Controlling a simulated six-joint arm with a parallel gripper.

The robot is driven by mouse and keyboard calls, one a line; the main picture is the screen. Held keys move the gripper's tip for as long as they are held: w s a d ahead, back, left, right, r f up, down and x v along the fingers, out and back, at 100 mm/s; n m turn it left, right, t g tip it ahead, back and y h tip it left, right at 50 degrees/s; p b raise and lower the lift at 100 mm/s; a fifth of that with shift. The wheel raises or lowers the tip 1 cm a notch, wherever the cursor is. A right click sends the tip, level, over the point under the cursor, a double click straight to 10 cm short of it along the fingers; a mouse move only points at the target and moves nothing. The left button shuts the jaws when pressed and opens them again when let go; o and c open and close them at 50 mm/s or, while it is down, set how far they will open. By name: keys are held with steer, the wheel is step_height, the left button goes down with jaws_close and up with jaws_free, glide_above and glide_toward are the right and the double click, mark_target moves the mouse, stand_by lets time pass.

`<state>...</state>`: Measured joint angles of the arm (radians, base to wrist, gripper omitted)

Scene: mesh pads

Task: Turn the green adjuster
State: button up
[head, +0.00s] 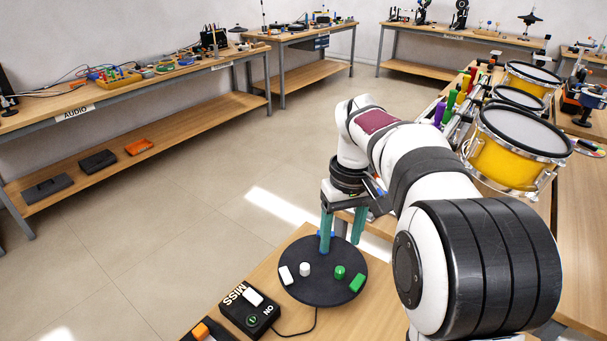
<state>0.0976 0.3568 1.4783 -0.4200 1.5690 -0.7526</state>
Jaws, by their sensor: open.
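A round black pad (322,290) lies on the wooden table. It carries a green round knob (340,272), a green oblong block (357,282), a white round knob (305,269) and a white oblong block (286,275). I cannot tell for certain which green piece is the adjuster. My gripper (341,246) points down over the far part of the pad, with its two teal fingers apart and nothing seen between them. The fingertips show just behind the green round knob; contact cannot be told. A bit of blue shows beside the left finger, mostly hidden.
A black box (251,314) with a white switch and a green-ringed button sits left of the pad, with a cable beside it. An orange-topped item (201,331) is at the bottom edge. Yellow drums (508,150) stand at the right, behind my arm.

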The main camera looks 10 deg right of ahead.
mark_target(340, 270)
steer(key=w+d+f+n, duration=0.3)
steer(key=w+f, duration=0.1)
steer(key=w, duration=0.4)
step_height(340, 270, down, 16)
steer(key=shift+d+r, duration=0.1)
steer(key=shift+d, duration=0.05)
jaws_close()
